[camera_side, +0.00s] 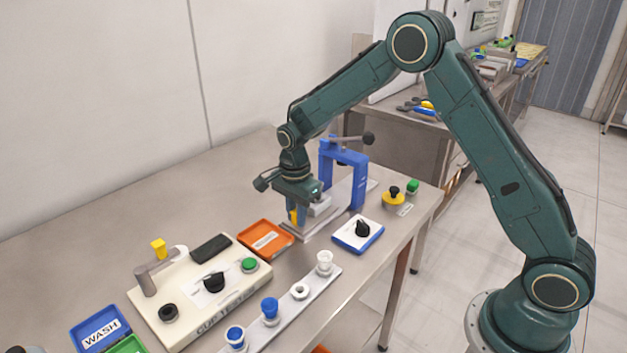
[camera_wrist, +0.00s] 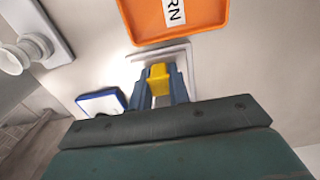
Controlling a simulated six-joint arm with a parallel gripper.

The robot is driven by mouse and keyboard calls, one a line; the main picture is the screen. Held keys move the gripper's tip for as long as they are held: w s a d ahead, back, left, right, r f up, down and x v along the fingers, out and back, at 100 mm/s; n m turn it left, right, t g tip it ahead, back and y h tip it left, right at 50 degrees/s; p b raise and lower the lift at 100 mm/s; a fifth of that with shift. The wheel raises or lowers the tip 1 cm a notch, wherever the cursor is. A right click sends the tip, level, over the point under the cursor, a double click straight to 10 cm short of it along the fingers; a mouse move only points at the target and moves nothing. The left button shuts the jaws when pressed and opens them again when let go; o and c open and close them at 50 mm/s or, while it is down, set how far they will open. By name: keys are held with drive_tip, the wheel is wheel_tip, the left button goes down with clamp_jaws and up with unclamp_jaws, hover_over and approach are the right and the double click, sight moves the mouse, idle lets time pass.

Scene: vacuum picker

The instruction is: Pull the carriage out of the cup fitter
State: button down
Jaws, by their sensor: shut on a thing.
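The cup fitter (camera_side: 343,160) is a blue arch with a dark-knobbed lever, standing on a pale metal base near the table's back right. A light-coloured block, which looks like the carriage (camera_side: 319,207), sits on the base in front of the arch. My gripper (camera_side: 297,215) points down at the front end of the base. In the wrist view its two blue fingers are shut on a yellow handle (camera_wrist: 159,76), with the pale end of the base (camera_wrist: 165,54) around it. My gripper hides much of the carriage and its join to the handle.
An orange tray (camera_side: 281,246) lies close to the gripper on the left. A white-and-blue box with a black knob (camera_side: 345,240) stands on the right. A strip with several cups (camera_side: 315,284) and a cream tester (camera_side: 185,322) are nearer the camera. The table behind is clear.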

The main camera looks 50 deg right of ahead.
drive_tip(key=c, duration=1.4)
unclamp_jaws()
drive_tip(key=shift+a, duration=0.4)
drive_tip(key=shift+o, duration=0.4)
drive_tip(key=shift+d, duration=0.1)
drive_tip(key=shift+r, duration=0.15)
wheel_tip(320, 180, up, 14)
drive_tip(key=shift+f, duration=0.2)
